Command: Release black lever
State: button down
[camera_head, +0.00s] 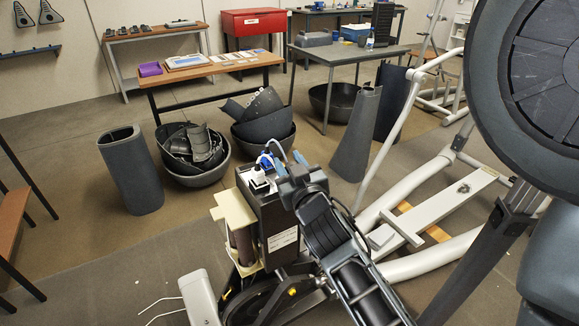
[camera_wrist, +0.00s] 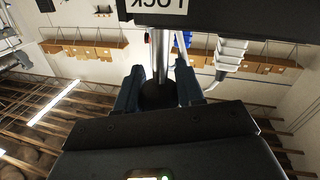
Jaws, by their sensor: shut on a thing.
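My gripper (camera_wrist: 158,82) is shut around the black lever (camera_wrist: 158,96), a dark round knob on a shiny metal rod. The rod runs up to a black body with a white "LOCK" label (camera_wrist: 161,5) in the wrist view. In the head view my gripper (camera_head: 287,166) is at the top of a black box (camera_head: 280,215) on the elliptical machine (camera_head: 455,190). My gripper and arm hide the lever there.
White and blue connectors (camera_head: 262,170) with a cable sit on the box's top, close to my gripper. A copper-coloured coil part (camera_head: 240,240) is on its left. White frame tubes (camera_head: 430,260) lie to the right. Bins of dark covers (camera_head: 190,180) stand behind on open floor.

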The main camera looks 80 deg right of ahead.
jog(key=shift+r, duration=0.75)
jog(key=c, duration=0.7)
grip_release()
jog(key=shift+s+a+f, duration=0.2)
jog(key=shift+s+a, duration=0.1)
jog(key=shift+a, duration=0.15)
jog(key=shift+b+v, duration=1.35)
jog(key=shift+v, duration=2.05)
jog(key=shift+r, duration=0.2)
